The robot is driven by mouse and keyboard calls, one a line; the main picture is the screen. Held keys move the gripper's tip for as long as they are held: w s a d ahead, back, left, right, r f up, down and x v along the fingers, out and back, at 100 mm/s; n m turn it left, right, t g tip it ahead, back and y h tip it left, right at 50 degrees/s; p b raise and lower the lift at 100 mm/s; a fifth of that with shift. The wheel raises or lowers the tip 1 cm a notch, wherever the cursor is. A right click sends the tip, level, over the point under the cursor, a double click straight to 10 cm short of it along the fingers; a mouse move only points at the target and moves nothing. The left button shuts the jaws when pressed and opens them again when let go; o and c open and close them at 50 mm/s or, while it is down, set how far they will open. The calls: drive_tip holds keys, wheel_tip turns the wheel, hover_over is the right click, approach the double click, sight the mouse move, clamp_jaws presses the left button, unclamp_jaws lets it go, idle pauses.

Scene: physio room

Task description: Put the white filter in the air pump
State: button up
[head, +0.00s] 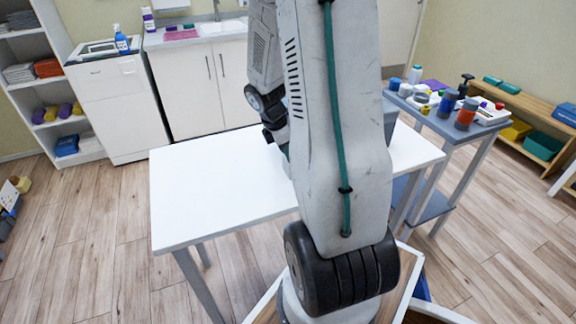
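I cannot make out the white filter or the air pump in the head view. My arm stands across the middle of the picture and hides part of the white table (215,190) and what may be on it. My gripper (277,140) shows only as a dark piece at the arm's left edge, over the table's back part. Its fingers are hidden, so I cannot tell whether it is open or holds anything.
A grey side table (445,127) at the right holds several bottles and jars and a white tray (491,115). A low wooden bench (530,105) stands further right. A sink counter (205,35), white cabinet (115,100) and shelf (35,85) line the back. The table's left part is bare.

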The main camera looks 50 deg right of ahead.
drive_tip(key=shift+f, duration=0.1)
drive_tip(key=shift+c, duration=0.3)
clamp_jaws()
wheel_tip(320, 180, up, 7)
drive_tip(key=w+a, duration=0.5)
drive_tip(key=a, duration=0.3)
drive_tip(key=w+a, duration=0.5)
drive_tip(key=a, duration=0.4)
drive_tip(key=shift+w, duration=0.2)
